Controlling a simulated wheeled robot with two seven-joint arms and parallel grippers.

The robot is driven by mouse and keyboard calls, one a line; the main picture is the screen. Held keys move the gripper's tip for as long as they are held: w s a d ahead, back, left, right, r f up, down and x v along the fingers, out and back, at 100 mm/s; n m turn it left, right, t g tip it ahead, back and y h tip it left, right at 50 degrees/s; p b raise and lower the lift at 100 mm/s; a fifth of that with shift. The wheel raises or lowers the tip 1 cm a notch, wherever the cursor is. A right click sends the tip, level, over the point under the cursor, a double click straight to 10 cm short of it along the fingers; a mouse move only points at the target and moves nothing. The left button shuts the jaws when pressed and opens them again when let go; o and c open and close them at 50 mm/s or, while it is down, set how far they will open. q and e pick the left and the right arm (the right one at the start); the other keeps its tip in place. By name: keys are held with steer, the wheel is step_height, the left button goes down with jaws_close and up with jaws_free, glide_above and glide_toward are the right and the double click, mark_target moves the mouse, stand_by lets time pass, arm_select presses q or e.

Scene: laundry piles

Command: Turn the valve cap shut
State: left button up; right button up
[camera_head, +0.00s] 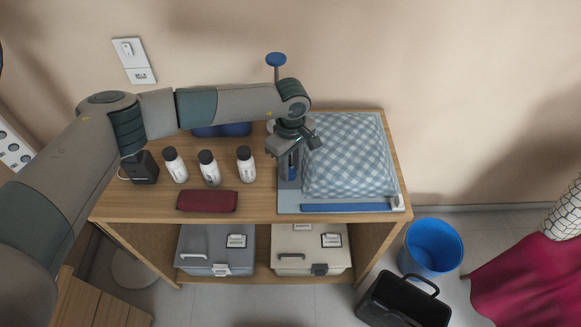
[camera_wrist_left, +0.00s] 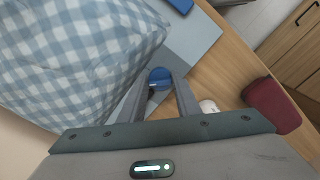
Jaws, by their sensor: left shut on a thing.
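The valve cap is a round blue piece (camera_wrist_left: 160,77), seen between the fingertips of my left gripper (camera_wrist_left: 162,88) in the left wrist view. In the head view my left gripper (camera_head: 292,160) points down at the left edge of the checked blue-and-white bundle (camera_head: 348,155), shut on the cap, which shows as a small blue patch (camera_head: 293,172). The bundle, also in the wrist view (camera_wrist_left: 75,55), lies on a grey-blue flat sheet (camera_head: 287,200). The cap's underside and seat are hidden. My right gripper is not in view.
Several white bottles (camera_head: 208,168), a dark red pouch (camera_head: 207,201) and a black box (camera_head: 143,168) stand left on the wooden table. A blue bar (camera_head: 347,207) lies along the front. A blue-topped rod (camera_head: 276,60) rises behind my gripper. A blue bin (camera_head: 432,248) stands on the floor.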

mark_target(290, 170)
arm_select(q)
steer(key=o, duration=1)
steer(key=shift+o, duration=0.2)
steer(key=shift+r, duration=0.1)
steer(key=shift+r, duration=0.45)
step_height(290, 170, up, 5)
steer(key=shift+b, duration=1.2)
step_height(290, 170, up, 11)
steer(key=b, duration=0.3)
steer(key=shift+r, duration=0.2)
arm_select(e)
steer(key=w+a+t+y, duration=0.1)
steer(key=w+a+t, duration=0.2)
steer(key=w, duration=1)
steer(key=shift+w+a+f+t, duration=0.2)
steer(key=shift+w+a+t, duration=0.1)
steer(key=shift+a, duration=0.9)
